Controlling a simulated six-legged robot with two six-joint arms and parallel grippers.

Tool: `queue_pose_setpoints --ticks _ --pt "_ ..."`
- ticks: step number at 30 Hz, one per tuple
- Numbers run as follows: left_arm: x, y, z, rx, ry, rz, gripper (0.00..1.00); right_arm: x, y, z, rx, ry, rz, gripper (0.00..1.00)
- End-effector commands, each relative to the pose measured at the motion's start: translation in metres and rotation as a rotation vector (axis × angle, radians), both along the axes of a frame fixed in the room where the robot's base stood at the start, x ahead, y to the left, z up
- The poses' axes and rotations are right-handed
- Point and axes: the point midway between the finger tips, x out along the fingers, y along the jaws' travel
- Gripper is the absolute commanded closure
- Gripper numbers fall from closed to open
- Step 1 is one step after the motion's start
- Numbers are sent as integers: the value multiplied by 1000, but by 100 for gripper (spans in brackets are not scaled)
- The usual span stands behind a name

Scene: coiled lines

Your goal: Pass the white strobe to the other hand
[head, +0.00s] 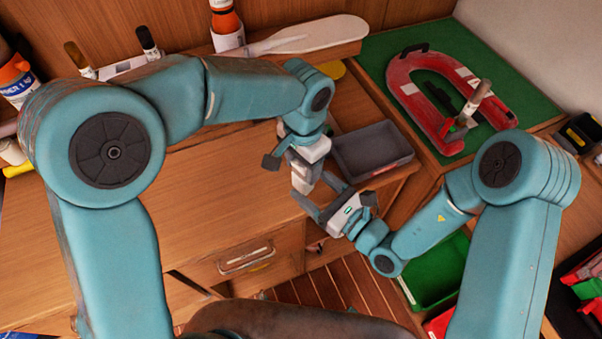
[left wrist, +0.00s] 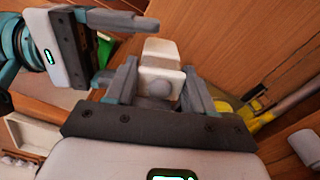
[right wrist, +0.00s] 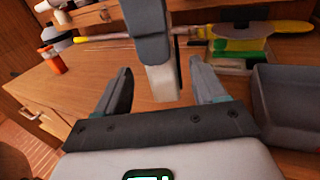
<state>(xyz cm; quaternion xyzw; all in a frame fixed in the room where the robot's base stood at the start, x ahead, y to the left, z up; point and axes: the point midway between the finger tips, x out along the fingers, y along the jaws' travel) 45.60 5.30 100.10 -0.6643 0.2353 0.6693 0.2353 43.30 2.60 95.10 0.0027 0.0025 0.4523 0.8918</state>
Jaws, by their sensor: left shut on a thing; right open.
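The white strobe (head: 302,184) is a small pale block, held upright below my left gripper (head: 296,158) above the desk's front edge. In the left wrist view the strobe (left wrist: 161,62) sits between the two fingers of my left gripper (left wrist: 160,85), which is shut on it. My right gripper (head: 318,203) is open, just below and right of the strobe. In the right wrist view the lower end of the strobe (right wrist: 163,84) shows between the spread fingers of my right gripper (right wrist: 160,75); I cannot tell whether they touch it.
A grey open bin (head: 372,152) stands on the desk, right of the grippers. A red horseshoe buoy (head: 420,105) lies on a green mat (head: 385,48) at the back right. A green crate (head: 436,272) is low on the right. The desk's left part is clear.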

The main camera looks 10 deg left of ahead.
Motion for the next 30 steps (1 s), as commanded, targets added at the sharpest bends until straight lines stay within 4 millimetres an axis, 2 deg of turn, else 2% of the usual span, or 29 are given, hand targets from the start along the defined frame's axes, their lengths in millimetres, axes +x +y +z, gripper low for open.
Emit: queue_pose_setpoints --ticks 3,9,20,21,26,28,29,30 --pt "0 0 0 -1 -1 0 80 13 19 0 0 -3 4 30" --pt "0 0 0 -1 -1 0 80 28 38 0 0 0 2 30" --pt "0 0 0 -1 -1 0 80 32 43 0 0 1 0 30" --pt "0 0 0 -1 -1 0 80 32 43 0 0 1 0 36" --pt "0 0 0 -1 -2 0 80 31 43 0 -1 1 2 87" --pt "1 0 0 -2 -4 -1 80 31 44 0 0 0 4 88" --pt "1 -1 0 -2 -4 -1 37 31 44 0 1 -1 4 89" --pt "1 -1 0 -3 -4 0 24 30 44 1 0 -1 5 89"
